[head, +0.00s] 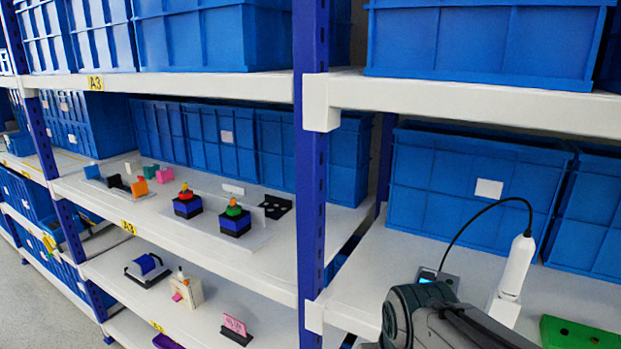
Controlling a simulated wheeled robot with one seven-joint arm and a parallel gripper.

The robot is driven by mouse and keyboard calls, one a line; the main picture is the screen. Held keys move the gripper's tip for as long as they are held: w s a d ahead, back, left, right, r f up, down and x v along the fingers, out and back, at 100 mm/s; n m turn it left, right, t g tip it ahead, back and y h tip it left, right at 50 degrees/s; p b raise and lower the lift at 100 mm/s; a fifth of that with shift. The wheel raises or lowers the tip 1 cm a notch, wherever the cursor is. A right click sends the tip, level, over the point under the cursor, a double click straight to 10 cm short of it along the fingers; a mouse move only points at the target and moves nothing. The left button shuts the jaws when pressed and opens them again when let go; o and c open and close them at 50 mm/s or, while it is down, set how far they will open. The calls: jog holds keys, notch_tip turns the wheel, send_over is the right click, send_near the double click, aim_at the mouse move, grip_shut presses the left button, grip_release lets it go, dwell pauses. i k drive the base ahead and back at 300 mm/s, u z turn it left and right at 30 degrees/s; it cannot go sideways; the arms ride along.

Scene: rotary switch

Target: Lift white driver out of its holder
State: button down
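The white driver (516,267) stands upright, tilted slightly to the right, at the right of the head view. Its lower end sits at a white holder (503,309) on the right-hand shelf. A black cable arches from its top over to a small grey box with a lit blue screen (428,275). My dark grey arm rises from the bottom edge, left of the holder and in front of it in the picture. My gripper's fingers do not show. The holder's lower part is partly hidden by my arm.
A green block with holes (580,334) lies right of the holder. Blue crates (470,190) stand behind on the same shelf. A blue post (311,200) and a white upper beam (480,100) bound the space. The left shelf holds switches (235,220) and small blocks.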

aim_at(523, 248)
jog(key=z, duration=3.6)
jog(key=k, duration=0.65)
jog(key=u, duration=1.35)
